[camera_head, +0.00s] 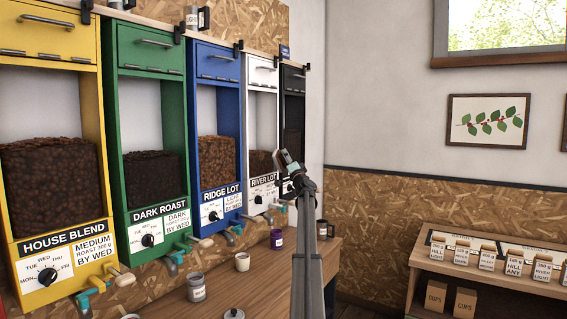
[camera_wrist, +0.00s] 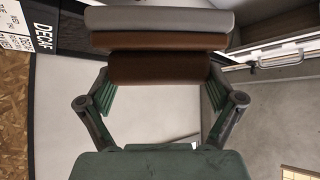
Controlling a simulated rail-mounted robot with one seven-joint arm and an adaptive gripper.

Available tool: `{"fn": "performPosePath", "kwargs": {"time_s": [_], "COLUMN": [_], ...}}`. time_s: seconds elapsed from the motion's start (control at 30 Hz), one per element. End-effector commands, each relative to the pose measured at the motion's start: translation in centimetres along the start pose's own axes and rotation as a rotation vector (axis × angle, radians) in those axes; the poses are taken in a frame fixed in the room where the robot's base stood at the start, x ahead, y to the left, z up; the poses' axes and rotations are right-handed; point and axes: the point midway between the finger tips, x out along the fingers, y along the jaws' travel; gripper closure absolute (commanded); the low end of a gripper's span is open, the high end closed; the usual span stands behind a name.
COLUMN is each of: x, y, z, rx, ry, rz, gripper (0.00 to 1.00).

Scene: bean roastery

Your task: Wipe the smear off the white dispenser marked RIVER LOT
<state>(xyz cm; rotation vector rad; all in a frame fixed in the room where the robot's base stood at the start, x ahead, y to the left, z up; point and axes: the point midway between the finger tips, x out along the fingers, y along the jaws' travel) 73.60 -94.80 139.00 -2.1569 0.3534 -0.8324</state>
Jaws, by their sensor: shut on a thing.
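The white dispenser (camera_head: 261,73) marked RIVER LOT (camera_head: 263,181) stands between the blue and black dispensers, with a bean window and a day dial. In the wrist view its pale front and a metal handle (camera_wrist: 281,59) seem to show at the right. My gripper (camera_head: 290,170) is in front of the dispenser's right side, at about window height. It is shut on a block (camera_wrist: 158,68) with brown layers and a grey layer, spanning between the two fingers. I cannot tell whether the block touches the dispenser. I cannot make out the smear; my arm and the block hide part of the front.
The black DECAF dispenser (camera_head: 292,82) is close on the right; its label (camera_wrist: 43,38) shows in the wrist view. The blue RIDGE LOT dispenser (camera_head: 216,65) is on the left. A low shelf (camera_head: 490,278) is at right.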

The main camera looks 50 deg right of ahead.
Motion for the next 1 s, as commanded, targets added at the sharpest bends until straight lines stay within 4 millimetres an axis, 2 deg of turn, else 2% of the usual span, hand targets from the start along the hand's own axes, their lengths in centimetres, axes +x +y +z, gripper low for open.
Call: {"fn": "performPosePath", "kwargs": {"time_s": [0.57,0.83,1.0], "x": [-0.8,-2.5,-2.7], "y": [0.1,0.3,0.0], "z": [-0.7,-2.0,-2.5], "rx": [0.000,0.000,0.000], "ry": [0.000,0.001,0.000], "rz": [0.000,0.000,0.000], "gripper": [0.64,0.64,0.64]}}
